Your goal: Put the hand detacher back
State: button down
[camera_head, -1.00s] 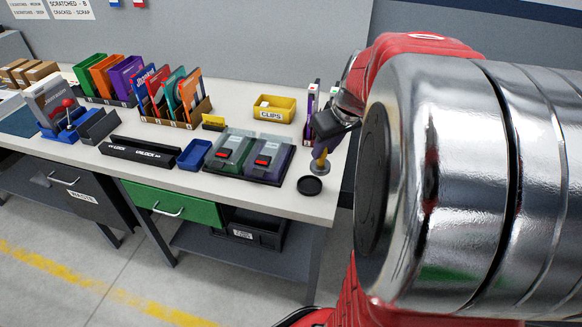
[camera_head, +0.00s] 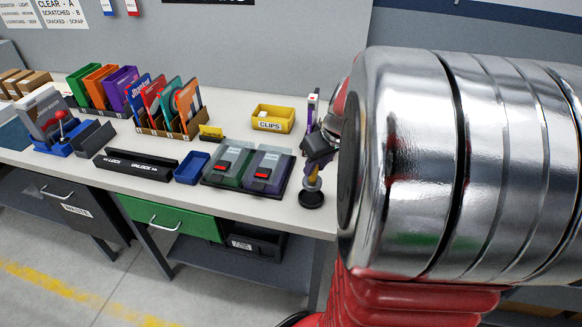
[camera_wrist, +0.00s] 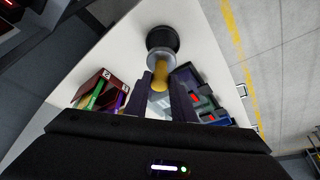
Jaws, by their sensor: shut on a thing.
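The hand detacher (camera_head: 313,181) has a yellow handle and a grey metal lower end. It stands roughly upright near the right front corner of the bench. My gripper (camera_head: 315,168) is shut on its handle from above. The detacher also shows in the wrist view (camera_wrist: 160,74), between my fingers. Its lower end is in line with a round black holder (camera_head: 311,200) on the bench top, also seen in the wrist view (camera_wrist: 164,37). I cannot tell whether the end is seated in the holder or just above it.
A yellow CLIPS bin (camera_head: 272,119) stands behind. A small blue tray (camera_head: 192,167) and a black lock bar (camera_head: 137,163) lie farther left. The bench edge is close in front.

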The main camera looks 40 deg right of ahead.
aim_at(315, 180)
jog(key=shift+f, duration=1)
jog(key=shift+f, duration=1.9)
jog(key=c, duration=1.5)
grip_release()
jog(key=shift+f, duration=0.1)
